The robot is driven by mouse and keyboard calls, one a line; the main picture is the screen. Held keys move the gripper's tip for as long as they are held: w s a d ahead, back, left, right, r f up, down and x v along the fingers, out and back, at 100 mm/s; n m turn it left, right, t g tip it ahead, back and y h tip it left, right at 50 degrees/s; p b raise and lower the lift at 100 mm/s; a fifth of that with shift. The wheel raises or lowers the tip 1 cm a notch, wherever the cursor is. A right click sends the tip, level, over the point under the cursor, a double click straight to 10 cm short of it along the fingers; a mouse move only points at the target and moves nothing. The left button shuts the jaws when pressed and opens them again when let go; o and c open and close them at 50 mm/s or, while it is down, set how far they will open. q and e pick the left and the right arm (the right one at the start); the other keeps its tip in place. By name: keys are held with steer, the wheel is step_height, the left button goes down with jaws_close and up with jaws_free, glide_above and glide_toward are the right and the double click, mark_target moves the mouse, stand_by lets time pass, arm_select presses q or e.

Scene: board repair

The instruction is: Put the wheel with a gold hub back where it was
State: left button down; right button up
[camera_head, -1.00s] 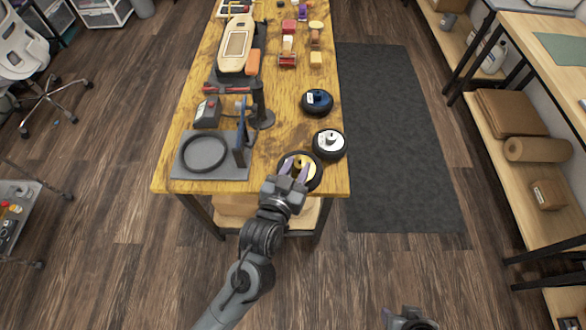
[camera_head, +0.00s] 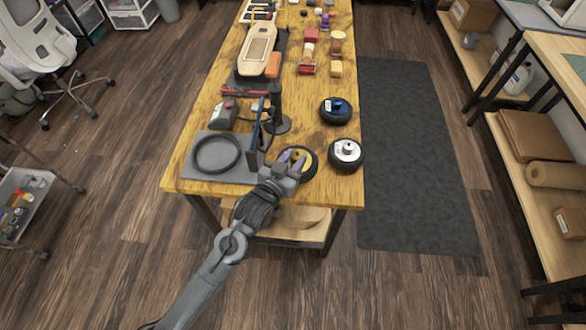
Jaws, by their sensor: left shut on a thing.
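The wheel with a gold hub (camera_head: 308,164) is at the near edge of the wooden table, its black tyre partly hidden by my left gripper. I cannot tell whether the wheel touches the tabletop. A wheel with a white hub (camera_head: 346,153) lies just to its right, and a wheel with a blue hub (camera_head: 335,110) lies farther back. A grey square pad with a round black ring (camera_head: 218,153) is to the left. My right gripper is out of view.
A blue upright frame (camera_head: 255,128) and a dark stand (camera_head: 277,121) are close to the left of my gripper. A wooden board (camera_head: 258,49) and small coloured blocks (camera_head: 309,49) lie farther back. Bare tabletop (camera_head: 311,132) shows between the stand and the wheels.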

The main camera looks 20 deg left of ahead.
arm_select(q)
steer(key=shift+f+b, duration=0.6)
steer(key=shift+f, duration=1.35)
steer(key=shift+f, duration=0.1)
steer(key=c, duration=0.8)
jaws_free()
steer(key=shift+f, duration=0.1)
